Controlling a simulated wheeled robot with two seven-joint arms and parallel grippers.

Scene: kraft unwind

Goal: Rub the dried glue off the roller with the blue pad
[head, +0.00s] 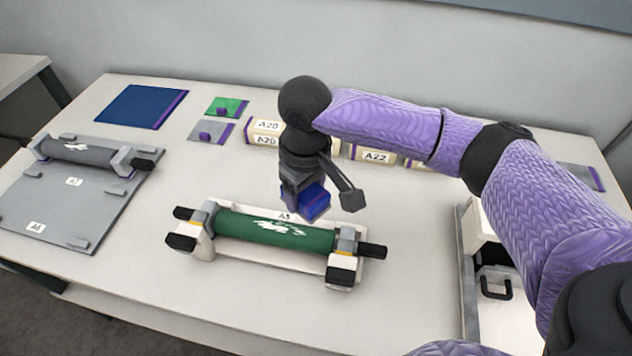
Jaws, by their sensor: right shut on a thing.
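A green roller (262,232) lies in a white cradle (262,262) at the front middle of the table, with black shaft ends. White glue patches (282,227) show on its upper surface. My right gripper (312,196) comes in from the right and points down behind and above the roller. It is shut on the blue pad (314,203). The pad looks just above the far side of the roller; I cannot tell whether it touches. A second roller, grey (78,151), with a white patch, rests on a grey board at the left. My left gripper is not in view.
The grey board (60,200) carries labels. A dark blue mat (142,106), a green pad (227,107) and a grey pad (211,131) lie at the back. Labelled boxes (375,155) stand behind my gripper. A white case (495,283) stands at the right. The front left table is clear.

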